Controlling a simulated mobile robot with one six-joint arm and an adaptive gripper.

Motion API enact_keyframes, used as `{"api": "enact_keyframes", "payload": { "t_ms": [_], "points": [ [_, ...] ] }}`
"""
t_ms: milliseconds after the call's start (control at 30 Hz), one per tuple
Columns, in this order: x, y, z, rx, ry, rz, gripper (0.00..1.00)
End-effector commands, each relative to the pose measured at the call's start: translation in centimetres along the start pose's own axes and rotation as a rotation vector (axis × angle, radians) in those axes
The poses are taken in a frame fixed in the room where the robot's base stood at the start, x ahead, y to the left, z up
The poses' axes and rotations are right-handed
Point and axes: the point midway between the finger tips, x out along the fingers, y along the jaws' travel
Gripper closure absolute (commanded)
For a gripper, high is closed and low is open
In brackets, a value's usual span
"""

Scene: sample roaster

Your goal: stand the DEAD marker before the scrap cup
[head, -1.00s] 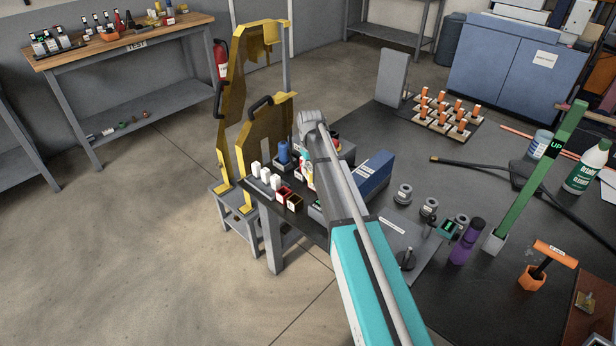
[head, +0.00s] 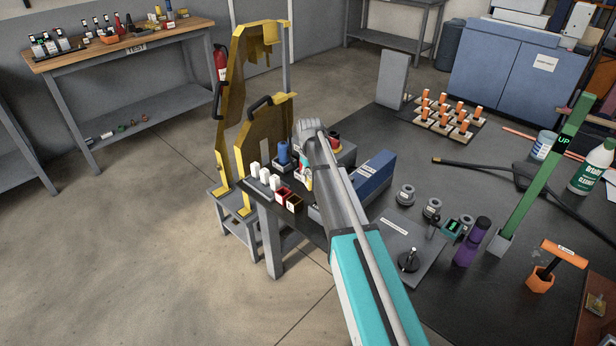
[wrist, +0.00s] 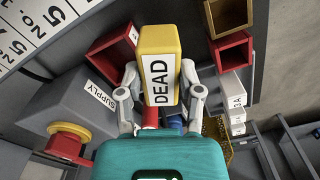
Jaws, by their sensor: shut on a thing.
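The DEAD marker (wrist: 158,62) is a yellow block with a white label reading DEAD. In the wrist view my gripper (wrist: 160,80) is shut on it, one finger on each side. An open red square cup (wrist: 103,62) lies just left of the marker; its label is too small to read. Another open red square cup (wrist: 233,52) is to the right, apart from the marker. I cannot tell from a label which one is the scrap cup.
A grey SUPPLY box (wrist: 72,100) with a red and yellow knob (wrist: 68,138) is at left in the wrist view. White blocks (head: 265,175) stand in a row near the bench corner. Yellow guards (head: 262,135) rise behind them, and a blue box (head: 368,178) lies right of my arm.

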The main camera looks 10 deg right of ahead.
Motion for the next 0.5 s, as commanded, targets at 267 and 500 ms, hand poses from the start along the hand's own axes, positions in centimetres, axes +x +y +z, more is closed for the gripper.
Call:
{"api": "enact_keyframes", "payload": {
  "t_ms": [267,500],
  "points": [
    [0.75,0.0,0.0,0.0,0.0,0.0,1.0],
    [1.16,-0.01,0.0,0.0,0.0,0.0,1.0]
  ]
}}
